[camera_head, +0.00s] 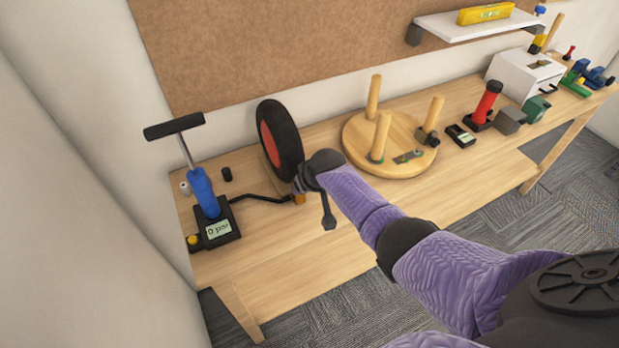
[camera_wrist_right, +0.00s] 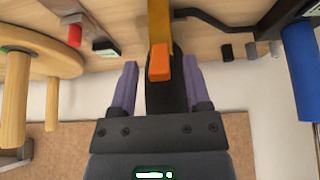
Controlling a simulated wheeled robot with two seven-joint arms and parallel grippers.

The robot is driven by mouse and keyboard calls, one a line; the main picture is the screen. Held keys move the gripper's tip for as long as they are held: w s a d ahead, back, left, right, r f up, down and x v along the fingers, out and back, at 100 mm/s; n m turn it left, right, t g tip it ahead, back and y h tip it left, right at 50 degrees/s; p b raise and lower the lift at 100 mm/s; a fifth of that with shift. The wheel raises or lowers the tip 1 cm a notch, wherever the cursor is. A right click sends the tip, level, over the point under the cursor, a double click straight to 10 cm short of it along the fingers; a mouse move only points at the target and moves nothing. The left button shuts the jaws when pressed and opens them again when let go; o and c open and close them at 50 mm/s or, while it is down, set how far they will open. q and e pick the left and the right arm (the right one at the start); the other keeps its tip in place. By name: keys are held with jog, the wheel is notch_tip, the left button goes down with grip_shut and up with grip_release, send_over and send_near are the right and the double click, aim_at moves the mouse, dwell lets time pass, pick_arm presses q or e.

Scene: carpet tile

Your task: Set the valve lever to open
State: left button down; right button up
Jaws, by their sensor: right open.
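A small orange lever piece (camera_wrist_right: 160,62), apparently the valve lever, lies between my right gripper's fingers in the right wrist view. Its exact setting is hard to tell. In the head view an orange piece (camera_head: 299,199) shows just below the right gripper (camera_head: 301,182), at the end of the black hose (camera_head: 262,200). The wheel with a black tyre and red hub (camera_head: 279,141) stands beside the gripper. In the wrist view the right gripper (camera_wrist_right: 161,75) is open, one finger on each side of the orange piece; I see no clear contact. My left gripper is out of view.
A blue floor pump (camera_head: 203,193) with a gauge reading 0 psi stands at the bench's left end. A round wooden stool (camera_head: 356,150) lies upturned right of the wheel. Tools and a white box (camera_head: 524,72) stand further right. The bench front is clear.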

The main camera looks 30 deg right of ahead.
pick_arm(q)
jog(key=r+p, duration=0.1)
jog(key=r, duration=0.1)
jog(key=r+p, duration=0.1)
jog(key=p, duration=0.1)
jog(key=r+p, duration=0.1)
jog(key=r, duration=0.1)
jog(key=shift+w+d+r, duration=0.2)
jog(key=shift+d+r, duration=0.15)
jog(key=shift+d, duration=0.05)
pick_arm(e)
jog(key=v, duration=0.8)
jog(key=shift+s+r, duration=0.15)
jog(key=shift+r, duration=0.15)
